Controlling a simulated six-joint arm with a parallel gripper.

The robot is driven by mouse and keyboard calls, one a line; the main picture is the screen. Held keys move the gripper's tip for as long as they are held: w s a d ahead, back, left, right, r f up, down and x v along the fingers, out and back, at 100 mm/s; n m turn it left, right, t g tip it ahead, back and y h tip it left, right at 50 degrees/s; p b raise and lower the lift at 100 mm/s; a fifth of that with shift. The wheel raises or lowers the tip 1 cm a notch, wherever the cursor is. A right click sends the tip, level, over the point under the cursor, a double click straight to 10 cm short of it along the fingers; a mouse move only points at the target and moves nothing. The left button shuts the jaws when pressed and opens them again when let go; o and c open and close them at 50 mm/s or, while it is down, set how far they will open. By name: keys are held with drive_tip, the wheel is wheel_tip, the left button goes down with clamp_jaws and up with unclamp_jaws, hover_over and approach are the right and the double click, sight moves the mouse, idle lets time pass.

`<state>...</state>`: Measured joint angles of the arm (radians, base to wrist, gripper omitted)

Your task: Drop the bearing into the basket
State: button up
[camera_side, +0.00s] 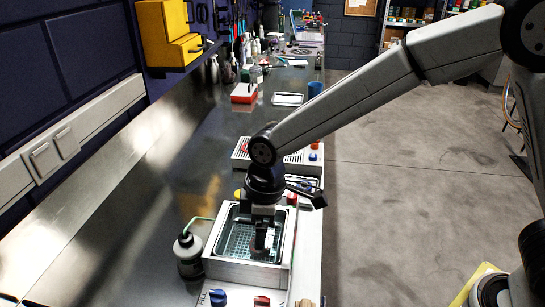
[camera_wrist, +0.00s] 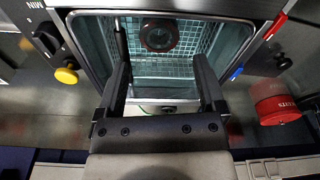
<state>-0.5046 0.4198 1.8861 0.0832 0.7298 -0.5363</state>
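The bearing, a dark ring (camera_wrist: 158,35), shows in the wrist view against the wire mesh, apparently lying in the basket. The basket (camera_wrist: 203,45) is a wire mesh one inside a metal tank; it also shows in the side view (camera_side: 236,240). My gripper (camera_wrist: 162,62) is open, its two fingers spread wide with nothing between them. The bearing is beyond the fingertips, apart from them. In the side view my gripper (camera_side: 261,242) points down over the tank, and I cannot make out the bearing there.
A red cylinder (camera_wrist: 278,103) is at right in the wrist view.

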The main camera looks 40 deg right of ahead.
drive_tip(key=shift+o, duration=0.2)
drive_tip(key=shift+r, duration=0.1)
wheel_tip(320, 180, up, 8)
drive_tip(key=shift+s+d+f, duration=0.2)
drive_tip(key=shift+s+d, duration=0.05)
drive_tip(key=shift+d, duration=0.15)
drive_tip(key=shift+d, duration=0.1)
idle(0.5)
drive_tip(key=s+d+f+m, duration=0.3)
drive_tip(key=d, duration=0.4)
drive_tip(key=s+d+f+m+t, duration=0.1)
drive_tip(key=s+d+f+m, duration=0.2)
drive_tip(key=d, duration=0.4)
drive_tip(key=s+d+f+m+h, duration=0.1)
drive_tip(key=s+d+f+m, duration=0.2)
drive_tip(key=d, duration=0.4)
drive_tip(key=shift+s+d+f+m+t, duration=0.35)
drive_tip(key=shift+s+m, duration=0.2)
drive_tip(key=shift+m, duration=0.55)
drive_tip(key=shift+a, duration=0.1)
drive_tip(key=shift+c, duration=0.2)
